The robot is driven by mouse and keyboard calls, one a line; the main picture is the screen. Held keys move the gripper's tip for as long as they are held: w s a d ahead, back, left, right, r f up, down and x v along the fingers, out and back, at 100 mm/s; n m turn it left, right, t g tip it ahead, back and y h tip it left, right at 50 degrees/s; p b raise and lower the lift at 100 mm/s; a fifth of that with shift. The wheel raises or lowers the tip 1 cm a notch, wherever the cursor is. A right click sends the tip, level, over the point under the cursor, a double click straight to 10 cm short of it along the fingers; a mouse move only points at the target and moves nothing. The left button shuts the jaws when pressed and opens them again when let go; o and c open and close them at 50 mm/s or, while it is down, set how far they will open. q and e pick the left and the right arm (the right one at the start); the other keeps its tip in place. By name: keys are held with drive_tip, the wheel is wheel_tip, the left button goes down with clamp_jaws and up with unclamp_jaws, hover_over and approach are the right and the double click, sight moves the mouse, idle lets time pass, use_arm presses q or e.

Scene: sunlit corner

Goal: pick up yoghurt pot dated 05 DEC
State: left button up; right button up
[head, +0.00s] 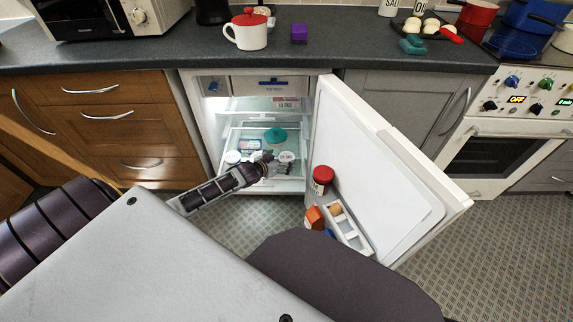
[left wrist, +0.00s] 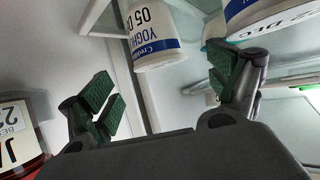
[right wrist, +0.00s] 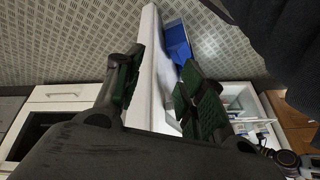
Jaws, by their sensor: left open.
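The white yoghurt pot dated 05 DEC (head: 286,157) stands at the right front of a low fridge shelf. In the left wrist view the pot (left wrist: 152,38) is ahead of the fingers, its label reading YOGH and 05 D, the rest cut off. My left gripper (head: 268,163) is at the shelf front, just left of this pot in the head view. Its fingers (left wrist: 163,88) are apart with nothing between them. A second pot (left wrist: 270,14) is beyond the right finger. My right gripper (right wrist: 160,90) is open and empty, seen in its wrist view.
The fridge door (head: 370,165) stands open to the right, with a red-lidded jar (head: 322,178) and an egg rack (head: 348,225) on it. Another pot (head: 233,157) and a teal-lidded tub (head: 275,136) share the shelf. A glass shelf (head: 262,104) is above.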

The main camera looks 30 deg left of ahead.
sight(286, 158)
use_arm(q)
drive_tip(key=shift+b+x, duration=0.85)
drive_tip(key=shift+b, duration=0.05)
drive_tip(key=shift+b+x, duration=1.15)
drive_tip(key=shift+b, duration=0.15)
use_arm(e)
wheel_tip(286, 158, down, 9)
drive_tip(key=w+a+t+y, duration=0.1)
drive_tip(key=a, duration=0.1)
drive_tip(key=shift+a+f+m+t, duration=0.15)
drive_tip(key=shift+f+m+t, duration=0.05)
drive_tip(key=shift+m+t, duration=0.2)
use_arm(q)
drive_tip(key=shift+c, duration=0.4)
drive_tip(key=c, duration=1.1)
drive_tip(key=shift+c, duration=0.2)
drive_tip(key=shift+r+p, duration=0.4)
drive_tip(key=shift+r, duration=0.35)
wheel_tip(286, 158, up, 7)
drive_tip(key=p, duration=0.3)
drive_tip(key=shift+f, duration=0.15)
drive_tip(key=shift+r+p, duration=0.4)
drive_tip(key=shift+r, duration=0.5)
use_arm(e)
wheel_tip(286, 158, up, 10)
drive_tip(key=d+g+h, duration=0.1)
drive_tip(key=d, duration=0.1)
drive_tip(key=shift+s+d+n+g, duration=0.2)
drive_tip(key=shift+s+n+g, duration=0.1)
drive_tip(key=shift+s+n, duration=0.15)
